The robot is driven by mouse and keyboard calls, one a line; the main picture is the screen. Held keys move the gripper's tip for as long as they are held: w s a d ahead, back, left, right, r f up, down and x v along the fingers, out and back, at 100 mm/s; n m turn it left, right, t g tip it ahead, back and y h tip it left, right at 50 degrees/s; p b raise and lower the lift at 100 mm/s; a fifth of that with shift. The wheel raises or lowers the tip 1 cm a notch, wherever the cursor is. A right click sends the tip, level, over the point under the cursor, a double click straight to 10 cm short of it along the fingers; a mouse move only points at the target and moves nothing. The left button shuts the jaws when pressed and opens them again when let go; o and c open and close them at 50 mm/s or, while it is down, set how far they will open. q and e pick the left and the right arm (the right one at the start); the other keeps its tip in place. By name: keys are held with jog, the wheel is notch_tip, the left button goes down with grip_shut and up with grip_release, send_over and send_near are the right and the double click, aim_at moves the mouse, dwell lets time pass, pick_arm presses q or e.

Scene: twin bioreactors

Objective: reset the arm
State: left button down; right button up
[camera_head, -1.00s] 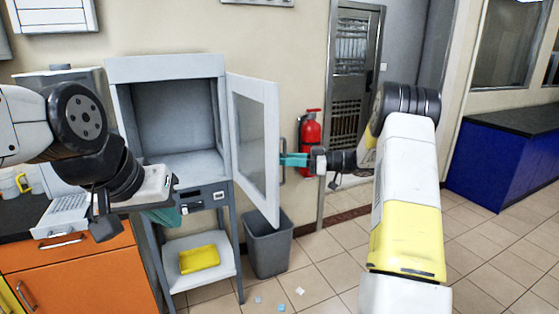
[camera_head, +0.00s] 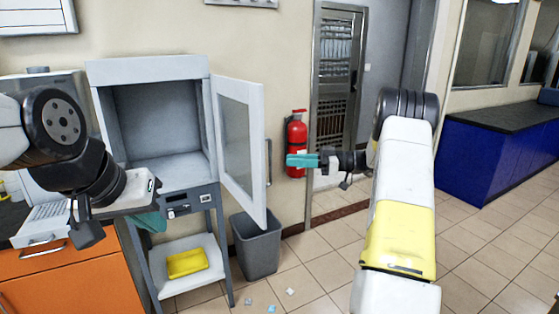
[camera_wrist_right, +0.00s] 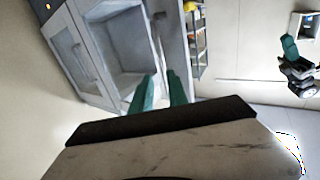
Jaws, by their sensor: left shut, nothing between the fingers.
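My right arm reaches in from the right in the head view. Its gripper (camera_head: 302,160) has teal fingers and points left, apart from the open door's handle (camera_head: 268,162) and in front of the fire extinguisher in the picture. In the right wrist view its two fingers (camera_wrist_right: 160,92) stand apart with nothing between them. My left gripper (camera_head: 150,222) hangs at the left, fingers down, in front of the cabinet's lower left side. Its teal fingers are shut and empty, partly hidden by its own body. It also shows at the right of the wrist view (camera_wrist_right: 289,48).
The grey cabinet (camera_head: 148,68) is empty, its glazed door (camera_head: 240,140) swung open. A yellow item (camera_head: 187,262) lies on its lower shelf (camera_head: 165,290). A grey bin (camera_head: 257,245), a red extinguisher (camera_head: 296,135) and an orange counter (camera_head: 75,285) are near. Floor at right is clear.

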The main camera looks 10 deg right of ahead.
jog(key=w+r+m+t+h, duration=0.3)
jog(key=r+t+h, duration=0.15)
jog(key=r, duration=0.35)
jog(key=w+r+m+t+h, duration=0.2)
jog(key=w+r+t+h, duration=0.15)
jog(key=r+t, duration=0.4)
jog(key=s+d+r+m+h, duration=0.4)
jog(key=s+r+m+h, duration=0.1)
jog(key=s+m+h, duration=0.15)
jog(key=s+a+f+m+g, duration=0.1)
jog(key=s+f, duration=0.4)
jog(key=s, duration=0.6)
jog(key=s+a+f+m+g, duration=0.1)
jog(key=s+a+f+g, duration=0.3)
jog(key=s, duration=0.8)
jog(key=s+a+f+m+g, duration=0.1)
jog(key=s+a+f+g, duration=0.2)
jog(key=s, duration=0.8)
notch_tip(320, 180, down, 3)
jog(key=shift+s+a+g+h, duration=0.15)
jog(key=shift+g+h, duration=0.2)
jog(key=shift+g, duration=0.75)
